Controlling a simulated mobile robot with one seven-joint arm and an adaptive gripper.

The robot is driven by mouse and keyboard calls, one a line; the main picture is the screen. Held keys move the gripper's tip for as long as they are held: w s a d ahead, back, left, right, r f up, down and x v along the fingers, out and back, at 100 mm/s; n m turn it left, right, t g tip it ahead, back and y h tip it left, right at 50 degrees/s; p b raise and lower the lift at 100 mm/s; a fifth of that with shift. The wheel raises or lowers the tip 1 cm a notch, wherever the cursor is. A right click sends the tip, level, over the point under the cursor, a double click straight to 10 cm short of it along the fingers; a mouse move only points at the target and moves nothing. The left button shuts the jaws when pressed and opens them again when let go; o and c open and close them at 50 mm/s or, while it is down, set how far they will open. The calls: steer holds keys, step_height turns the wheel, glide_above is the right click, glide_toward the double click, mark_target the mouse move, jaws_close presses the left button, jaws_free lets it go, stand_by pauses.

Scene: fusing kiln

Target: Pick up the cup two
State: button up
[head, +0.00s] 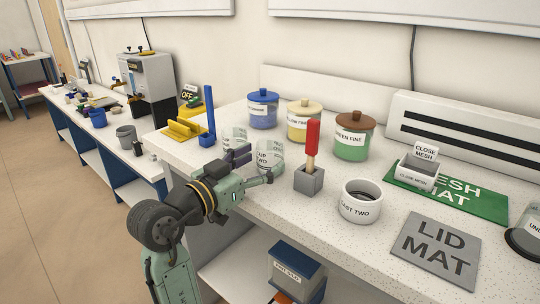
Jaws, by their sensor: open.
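A pale cup whose partly covered label ends in "UP TWO" (266,157) stands on the speckled white counter (325,235). My gripper (257,164) is at this cup from the front left, with its fingers apart. One finger shows at the cup's left and the other crosses low in front of it. Part of the cup is hidden, and I cannot tell whether the fingers touch it. A similar pale cup (235,136) stands just behind and to the left, its label not readable.
A grey block (309,181) with a red-handled tool (313,138) stands just right of the cup. A white pot (360,205) is farther right. Lidded jars, blue (263,112), yellow (300,124) and green (351,142), stand behind. A yellow rack (185,131) is left.

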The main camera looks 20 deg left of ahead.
steer(key=shift+x, duration=1.2)
steer(key=shift+c, duration=0.6)
steer(key=c, duration=1.1)
steer(key=shift+r, duration=0.1)
steer(key=shift+c, duration=0.2)
